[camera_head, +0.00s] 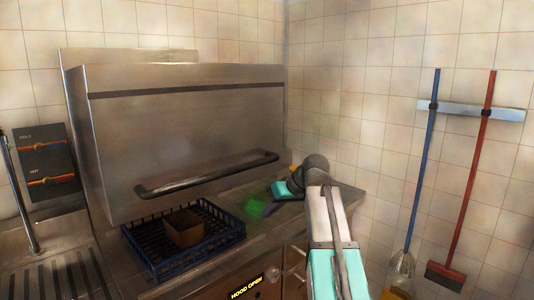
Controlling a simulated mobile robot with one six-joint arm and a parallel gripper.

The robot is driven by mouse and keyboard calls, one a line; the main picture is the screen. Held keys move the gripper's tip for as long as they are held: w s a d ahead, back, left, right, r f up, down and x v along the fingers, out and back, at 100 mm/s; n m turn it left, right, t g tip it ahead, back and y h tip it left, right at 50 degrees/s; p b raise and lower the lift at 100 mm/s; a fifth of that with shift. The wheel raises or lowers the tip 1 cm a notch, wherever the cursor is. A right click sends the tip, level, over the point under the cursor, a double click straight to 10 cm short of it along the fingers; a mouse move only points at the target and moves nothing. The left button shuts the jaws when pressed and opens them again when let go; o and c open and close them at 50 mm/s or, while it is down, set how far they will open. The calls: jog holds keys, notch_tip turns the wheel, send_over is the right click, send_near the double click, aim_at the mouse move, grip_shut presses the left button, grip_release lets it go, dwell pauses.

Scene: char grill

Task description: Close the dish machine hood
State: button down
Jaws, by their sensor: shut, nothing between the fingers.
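The dish machine hood (190,130) is a large stainless steel box on the left and middle of the view. It stands raised, with a gap beneath its lower front edge. A dark bar handle (207,175) runs across its lower front. A lit sign on the machine's front reads HOOD OPEN (247,287). My gripper (260,209) is shut and empty, to the right of the rack and below the handle's right end, apart from the handle. A green glow blurs its fingertips.
A blue dish rack (150,258) holding a brown square container (184,228) sits under the hood. A sink (40,265) with a tap (20,195) is at left. A blue-handled mop (421,165) and red-handled brush (474,165) hang on the right wall. Counter (335,196) lies right of the rack.

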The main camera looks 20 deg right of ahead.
jog(key=s+d+r+n+t, duration=0.1)
jog(key=s+r, duration=0.2)
jog(key=r, duration=1.1)
jog(key=s+d+r+n+t+p, duration=0.1)
jog(key=s+r, duration=0.3)
jog(key=r, duration=1.1)
jog(key=shift+s+d+t, duration=0.2)
jog(key=shift+d+t, duration=0.05)
jog(key=shift+t, duration=0.45)
jog(key=s+f+p+x, duration=0.1)
jog(key=p+x, duration=0.3)
jog(key=x, duration=0.8)
jog(key=shift+f+p, duration=0.3)
jog(key=shift+f, duration=0.6)
jog(key=shift+w+d, duration=0.1)
jog(key=shift+d, duration=0.05)
jog(key=shift+f, duration=0.1)
